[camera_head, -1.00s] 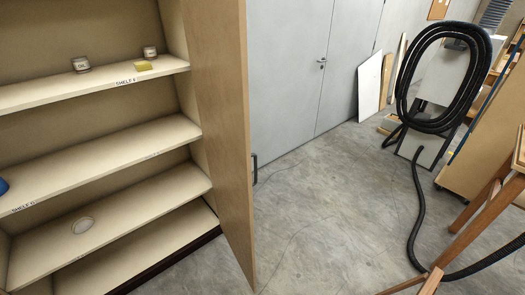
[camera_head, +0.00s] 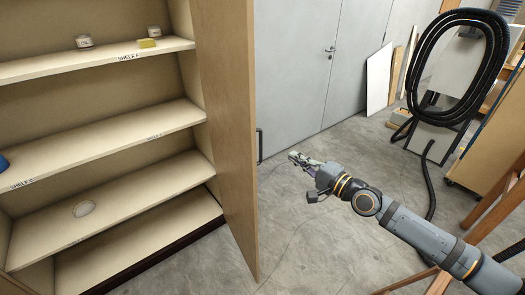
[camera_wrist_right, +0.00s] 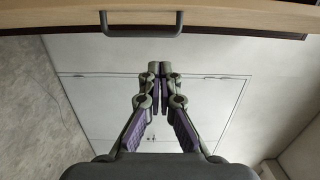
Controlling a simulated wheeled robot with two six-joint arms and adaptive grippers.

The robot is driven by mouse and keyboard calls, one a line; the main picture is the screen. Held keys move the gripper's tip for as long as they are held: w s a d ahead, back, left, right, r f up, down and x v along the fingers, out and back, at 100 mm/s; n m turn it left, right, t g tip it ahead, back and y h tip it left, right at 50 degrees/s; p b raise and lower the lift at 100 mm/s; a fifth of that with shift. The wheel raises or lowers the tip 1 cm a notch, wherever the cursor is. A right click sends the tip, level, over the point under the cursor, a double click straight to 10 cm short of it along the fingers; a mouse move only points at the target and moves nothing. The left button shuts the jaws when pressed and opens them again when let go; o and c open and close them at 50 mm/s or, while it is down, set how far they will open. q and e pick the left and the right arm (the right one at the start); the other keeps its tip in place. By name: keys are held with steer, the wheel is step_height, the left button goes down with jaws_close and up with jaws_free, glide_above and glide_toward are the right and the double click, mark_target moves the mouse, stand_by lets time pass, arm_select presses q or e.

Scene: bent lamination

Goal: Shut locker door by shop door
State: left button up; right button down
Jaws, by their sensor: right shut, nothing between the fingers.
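The locker door (camera_head: 225,110) is a tall light-wood panel standing open at the right side of the shelved locker (camera_head: 100,110). Its dark bar handle (camera_head: 260,145) shows at the door's right edge. My right gripper (camera_head: 293,157) is to the right of the door, apart from it, with its fingers shut and empty. In the right wrist view the fingertips (camera_wrist_right: 158,76) meet below a wooden panel (camera_wrist_right: 235,17) with a grey bar handle (camera_wrist_right: 141,30). A gap shows between fingertips and handle. My left gripper is out of view.
Grey double shop doors (camera_head: 305,75) stand behind. Boards (camera_head: 378,80) lean on the wall. A coiled black hose (camera_head: 420,95) on a stand and a wooden trestle (camera_head: 490,210) are at the right. Shelves hold jars and a yellow block (camera_head: 148,43). Floor beside the door is open.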

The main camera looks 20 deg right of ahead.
steer(key=w+a+p, duration=0.4)
steer(key=w+a, duration=0.4)
steer(key=shift+w, duration=0.2)
steer(key=shift+f, duration=0.1)
stand_by(0.4)
